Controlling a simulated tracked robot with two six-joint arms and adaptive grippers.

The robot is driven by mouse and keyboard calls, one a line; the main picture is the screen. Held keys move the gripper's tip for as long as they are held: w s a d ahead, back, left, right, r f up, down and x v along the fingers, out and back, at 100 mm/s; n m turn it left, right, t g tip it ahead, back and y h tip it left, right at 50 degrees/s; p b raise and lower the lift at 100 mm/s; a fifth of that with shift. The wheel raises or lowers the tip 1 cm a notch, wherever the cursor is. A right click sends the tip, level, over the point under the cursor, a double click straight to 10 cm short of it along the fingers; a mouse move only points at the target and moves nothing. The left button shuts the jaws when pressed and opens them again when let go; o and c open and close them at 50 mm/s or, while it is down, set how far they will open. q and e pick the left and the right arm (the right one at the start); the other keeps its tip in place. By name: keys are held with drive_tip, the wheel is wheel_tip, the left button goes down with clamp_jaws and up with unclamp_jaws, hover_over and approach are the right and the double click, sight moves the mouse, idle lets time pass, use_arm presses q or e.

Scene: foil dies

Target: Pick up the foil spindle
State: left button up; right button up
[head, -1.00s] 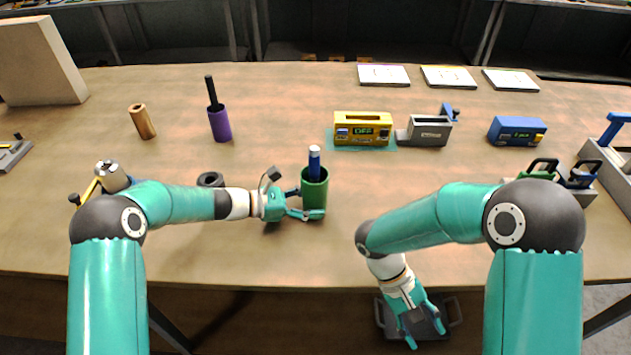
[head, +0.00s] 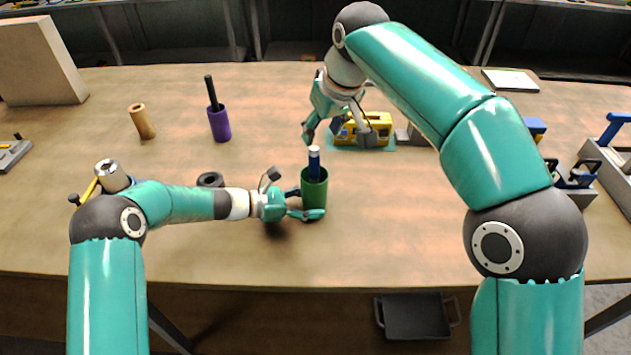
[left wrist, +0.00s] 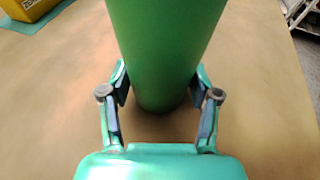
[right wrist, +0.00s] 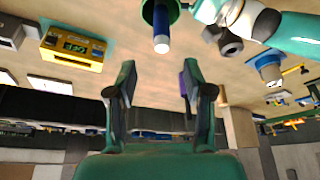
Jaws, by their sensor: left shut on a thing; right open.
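A blue rod with a pale end (head: 314,160), which looks like the spindle, stands upright in a green cylinder (head: 314,190) on the table. My left gripper (head: 307,203) is shut on the green cylinder low down; the left wrist view shows the cylinder (left wrist: 165,50) between its fingers. My right gripper (head: 338,132) is open, in the air above and just behind the rod. In the right wrist view the rod (right wrist: 161,32) is apart from the open fingers (right wrist: 158,78), with nothing between their tips.
A purple cylinder with a black rod (head: 219,122) and a copper tube (head: 142,121) stand at the back left. A black ring (head: 210,180) lies left of the green cylinder. A yellow box (head: 350,131) is partly hidden behind my right gripper. A dark tray (head: 414,318) sits below the table's front edge.

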sight(317, 155)
drive_tip(key=x, duration=0.5)
drive_tip(key=shift+f, duration=0.3)
wheel_tip(317, 155, down, 4)
drive_tip(key=shift+a+f, duration=0.1)
drive_tip(key=shift+a, duration=0.1)
drive_tip(key=shift+w+a+f, duration=0.15)
drive_tip(key=shift+w+f, duration=0.15)
drive_tip(key=shift+f, duration=0.25)
clamp_jaws()
drive_tip(key=shift+r, duration=0.1)
